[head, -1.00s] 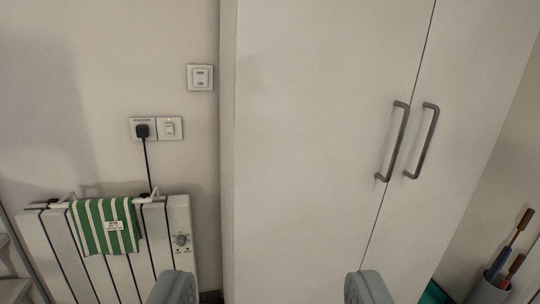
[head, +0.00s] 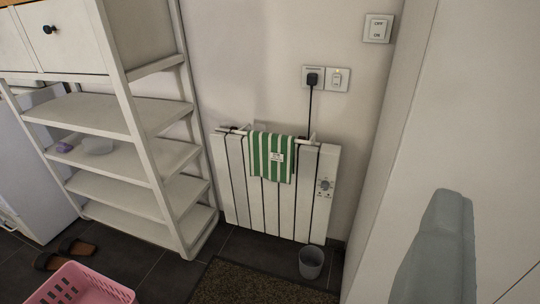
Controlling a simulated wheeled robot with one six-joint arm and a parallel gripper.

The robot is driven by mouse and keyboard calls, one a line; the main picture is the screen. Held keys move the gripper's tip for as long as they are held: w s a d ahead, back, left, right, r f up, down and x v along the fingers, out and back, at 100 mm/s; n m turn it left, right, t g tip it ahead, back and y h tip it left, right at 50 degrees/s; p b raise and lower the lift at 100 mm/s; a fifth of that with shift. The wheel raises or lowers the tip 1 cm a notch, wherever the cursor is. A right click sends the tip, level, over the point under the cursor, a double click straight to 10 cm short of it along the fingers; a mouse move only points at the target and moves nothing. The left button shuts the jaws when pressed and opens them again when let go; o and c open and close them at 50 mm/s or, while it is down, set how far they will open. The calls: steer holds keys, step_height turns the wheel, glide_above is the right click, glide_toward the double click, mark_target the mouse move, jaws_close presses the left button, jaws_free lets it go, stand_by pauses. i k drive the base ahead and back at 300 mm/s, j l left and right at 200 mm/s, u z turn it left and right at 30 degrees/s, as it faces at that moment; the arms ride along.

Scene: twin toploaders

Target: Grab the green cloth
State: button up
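The green cloth (head: 271,158) has green and white stripes and a small white label. It hangs over the rail at the top of a white radiator (head: 229,180), near the middle of the view. A grey part of my gripper (head: 440,250) shows large at the lower right, in front of the pale cabinet. It is apart from the cloth, to its right and much nearer to the camera. I cannot make out two separate fingers, and nothing is seen held. The cloth is unobstructed.
A white shelf unit (head: 105,112) stands left of the radiator. A grey bin (head: 311,263) stands on the floor before the radiator, by a brown mat (head: 245,285). A pink basket (head: 80,285) and brown slippers (head: 62,254) lie lower left. A tall cabinet (head: 400,150) borders the right.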

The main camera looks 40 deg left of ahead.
mark_target(272, 156)
steer(key=i+j+u, duration=0.25)
steer(key=i+j, duration=0.3)
steer(key=i+j+u, duration=0.3)
steer(key=i+j, duration=0.3)
steer(key=j, duration=0.1)
